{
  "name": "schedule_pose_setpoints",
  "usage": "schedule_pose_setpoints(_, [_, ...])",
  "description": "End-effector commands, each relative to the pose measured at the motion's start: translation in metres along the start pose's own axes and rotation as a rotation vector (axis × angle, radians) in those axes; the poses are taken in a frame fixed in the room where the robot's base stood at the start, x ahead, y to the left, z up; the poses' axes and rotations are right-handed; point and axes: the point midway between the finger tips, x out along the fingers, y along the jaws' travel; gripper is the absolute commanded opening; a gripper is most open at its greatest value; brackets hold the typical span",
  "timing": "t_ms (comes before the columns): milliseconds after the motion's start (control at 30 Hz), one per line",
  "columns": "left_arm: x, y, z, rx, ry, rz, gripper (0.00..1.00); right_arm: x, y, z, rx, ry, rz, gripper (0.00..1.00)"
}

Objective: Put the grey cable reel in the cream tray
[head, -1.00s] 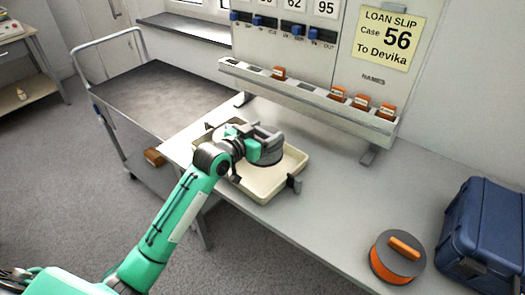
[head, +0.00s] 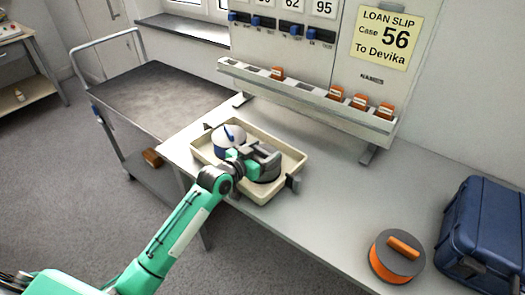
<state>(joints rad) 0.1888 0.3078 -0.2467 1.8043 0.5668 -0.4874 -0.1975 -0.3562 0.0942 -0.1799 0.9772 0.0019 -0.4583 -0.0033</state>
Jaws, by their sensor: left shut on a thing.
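My left gripper (head: 262,158) is shut on the grey cable reel (head: 267,176), a dark grey round drum partly hidden under the fingers. The reel is inside the outline of the cream tray (head: 279,186), in its front right part, low down; I cannot tell whether it touches the tray floor. A white reel with a blue handle (head: 228,137) sits in the tray's back left part, beside my gripper. My right gripper is not in view.
A grey and orange reel (head: 398,257) and a blue case (head: 487,235) stand at the table's right. A rack (head: 310,105) with small orange items runs along the back. A dark-topped trolley (head: 165,95) stands left. The table (head: 335,195) is clear right of the tray.

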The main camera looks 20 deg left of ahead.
Motion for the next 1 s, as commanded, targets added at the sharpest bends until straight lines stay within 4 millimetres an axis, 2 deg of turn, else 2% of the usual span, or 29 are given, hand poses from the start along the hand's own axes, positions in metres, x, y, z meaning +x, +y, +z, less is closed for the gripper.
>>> schedule_pose_setpoints(33, [0.000,0.000,0.001,0.000,-0.001,0.000,0.69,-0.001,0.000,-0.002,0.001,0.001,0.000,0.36])
schedule_pose_setpoints(133, [0.000,0.000,0.001,0.000,-0.001,0.000,0.87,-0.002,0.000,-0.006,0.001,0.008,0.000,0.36])
schedule_pose_setpoints(500, [-0.001,0.000,-0.003,-0.001,0.000,0.000,0.87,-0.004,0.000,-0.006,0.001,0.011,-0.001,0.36])
schedule_pose_setpoints(600, [-0.013,0.000,0.000,0.001,-0.002,0.000,0.87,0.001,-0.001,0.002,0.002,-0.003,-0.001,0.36])
schedule_pose_setpoints(733, [-0.039,0.000,0.000,0.002,-0.003,0.000,0.87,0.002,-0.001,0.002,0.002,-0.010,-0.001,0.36])
schedule_pose_setpoints(1000, [-0.092,0.001,-0.001,0.001,-0.003,0.001,0.87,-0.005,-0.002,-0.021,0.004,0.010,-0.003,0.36])
